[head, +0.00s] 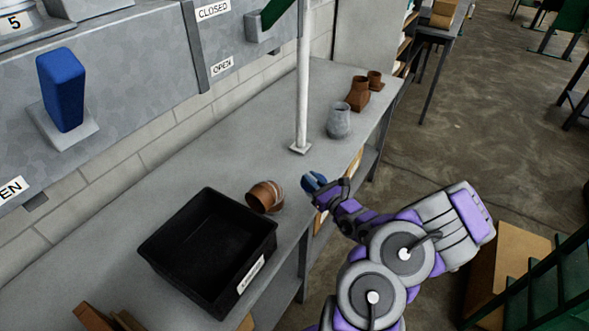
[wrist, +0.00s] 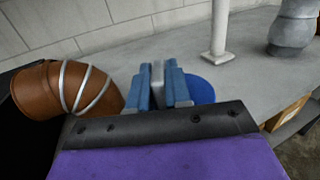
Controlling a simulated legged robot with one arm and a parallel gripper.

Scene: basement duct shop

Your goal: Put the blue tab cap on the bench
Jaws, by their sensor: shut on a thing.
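The blue tab cap (wrist: 203,90) shows in the wrist view as a rounded blue disc partly hidden behind my gripper (wrist: 159,86). My gripper's blue-padded fingers are shut on the cap, with a thin grey piece between the pads. In the head view the cap is a small blue shape (head: 311,181) at the end of my gripper (head: 320,188), near the front edge of the grey bench (head: 225,135). I cannot tell whether the cap touches the bench top. The fingers hide part of the cap.
A copper elbow with pale bands (head: 265,196) lies just left of my gripper, beside a black bin (head: 210,250). A white post (head: 303,80) stands on the bench. A grey duct piece (head: 339,121) and brown fittings (head: 358,94) stand farther back. Bench top behind the elbow is clear.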

